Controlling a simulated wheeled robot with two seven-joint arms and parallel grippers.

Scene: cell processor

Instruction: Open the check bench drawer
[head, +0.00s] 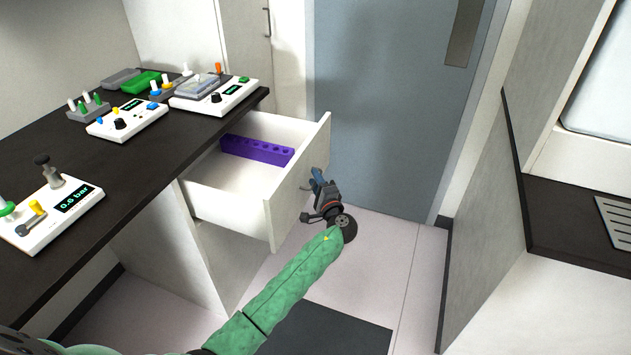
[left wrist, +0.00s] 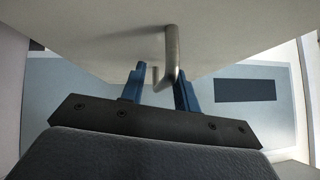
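The white check bench drawer (head: 237,198) stands pulled out from under the dark bench top in the head view. A purple rack (head: 257,150) with a row of holes lies inside it at the back. My left gripper (head: 317,178) is at the outer face of the drawer front (head: 299,190). In the left wrist view its blue fingers (left wrist: 160,88) are spread apart, with the metal bar handle (left wrist: 172,52) between them. The handle is close to the right finger; I cannot tell if they touch. The left finger is apart from it. My right gripper is not in view.
A blue-grey door (head: 390,100) stands behind the drawer. Another counter (head: 570,225) is at the right. The floor (head: 385,250) between is clear.

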